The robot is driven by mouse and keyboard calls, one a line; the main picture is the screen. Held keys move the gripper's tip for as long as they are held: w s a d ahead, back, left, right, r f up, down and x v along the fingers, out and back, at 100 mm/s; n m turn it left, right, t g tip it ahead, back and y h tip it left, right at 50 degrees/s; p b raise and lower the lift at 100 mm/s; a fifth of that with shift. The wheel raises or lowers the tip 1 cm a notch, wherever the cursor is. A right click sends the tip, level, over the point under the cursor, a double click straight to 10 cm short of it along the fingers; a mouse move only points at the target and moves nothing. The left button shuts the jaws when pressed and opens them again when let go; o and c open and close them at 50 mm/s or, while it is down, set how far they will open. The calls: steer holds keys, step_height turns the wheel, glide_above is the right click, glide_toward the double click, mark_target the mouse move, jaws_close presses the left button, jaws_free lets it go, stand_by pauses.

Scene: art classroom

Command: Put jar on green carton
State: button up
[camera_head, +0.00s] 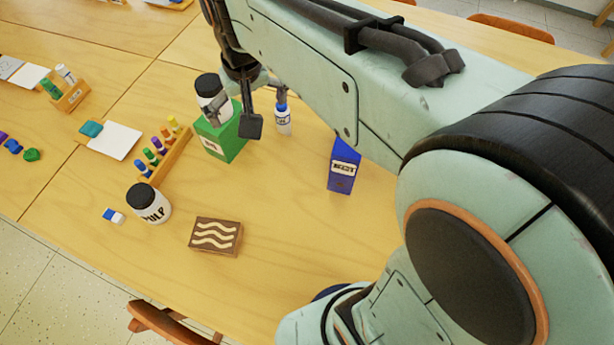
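A white jar with a black lid (209,86) stands upright on top of the green carton (232,142), and its base looks to rest on the carton's top. A second white jar, marked PULP (155,208), also with a black lid, stands on the table at the lower left. My gripper (235,115) is at the jar on the carton. Its fingers are spread apart, one overlapping the jar's front right side and the other to the right of it. The fingers hide part of the jar, and contact is hard to tell.
A white bottle with a blue cap (283,122) stands just right of the green carton. A blue carton (343,168) is farther right. A brown box with wavy stripes (215,236), an eraser (113,215) and a wooden rack of paint tubes (166,157) are nearby. The table's front middle is clear.

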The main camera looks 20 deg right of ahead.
steer(key=s+d+f+g, duration=0.1)
steer(key=s+f, duration=0.1)
steer(key=s, duration=0.8)
steer(key=s+f+g, duration=0.1)
steer(key=s+f, duration=0.1)
steer(key=s, duration=0.7)
steer(key=shift+s+d+f+n+g+y, duration=0.2)
steer(key=shift+s+d+n+g+y, duration=0.1)
steer(key=shift+s+d+g, duration=0.1)
